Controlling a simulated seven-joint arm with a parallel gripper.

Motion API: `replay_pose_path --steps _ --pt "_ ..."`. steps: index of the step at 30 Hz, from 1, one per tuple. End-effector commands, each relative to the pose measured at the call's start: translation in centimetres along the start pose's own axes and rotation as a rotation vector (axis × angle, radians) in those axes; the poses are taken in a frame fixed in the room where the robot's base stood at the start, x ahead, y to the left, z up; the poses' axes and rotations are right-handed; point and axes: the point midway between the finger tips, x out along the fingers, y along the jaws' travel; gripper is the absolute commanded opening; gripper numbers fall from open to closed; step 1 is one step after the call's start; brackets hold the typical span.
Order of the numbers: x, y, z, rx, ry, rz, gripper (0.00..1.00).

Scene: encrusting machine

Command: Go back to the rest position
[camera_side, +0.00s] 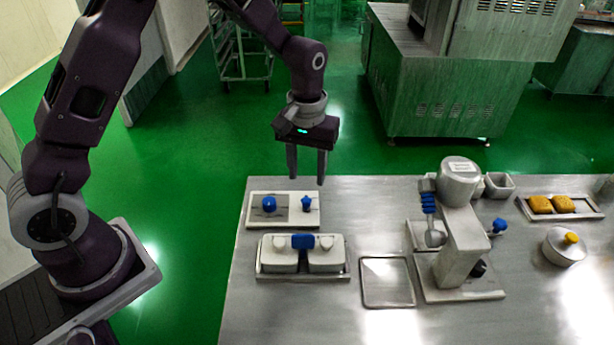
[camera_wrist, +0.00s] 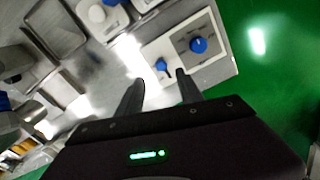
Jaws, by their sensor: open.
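My gripper (camera_side: 307,180) hangs above the back left part of the steel table, fingers pointing down. In the wrist view my gripper (camera_wrist: 155,85) has its two fingers apart with nothing between them. A white control panel (camera_side: 284,217) with two blue knobs lies below it. The larger round blue knob (camera_side: 269,203) and the smaller blue knob (camera_side: 306,202) are apart from the fingers. The panel also shows in the wrist view (camera_wrist: 222,55).
The encrusting machine (camera_side: 458,235) stands further right. A lidded pot (camera_side: 565,247) and a tray with yellow pieces (camera_side: 560,208) are at far right.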

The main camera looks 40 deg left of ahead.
Motion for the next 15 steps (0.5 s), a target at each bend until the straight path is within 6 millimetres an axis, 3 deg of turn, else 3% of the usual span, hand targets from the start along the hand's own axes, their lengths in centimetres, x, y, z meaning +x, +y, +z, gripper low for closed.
replay_pose_path --steps 5,8,10,12,15 --pt "-0.8 -0.1 0.1 0.006 0.009 0.006 0.43" --pt "-5.2 -0.9 1.4 0.05 0.058 0.036 0.43" --pt "-9.9 -2.4 3.6 0.106 0.115 0.065 0.43" --pt "-14.0 -4.2 6.7 0.172 0.178 0.09 0.43" --pt "-18.0 -7.1 11.6 0.267 0.274 0.113 0.43"
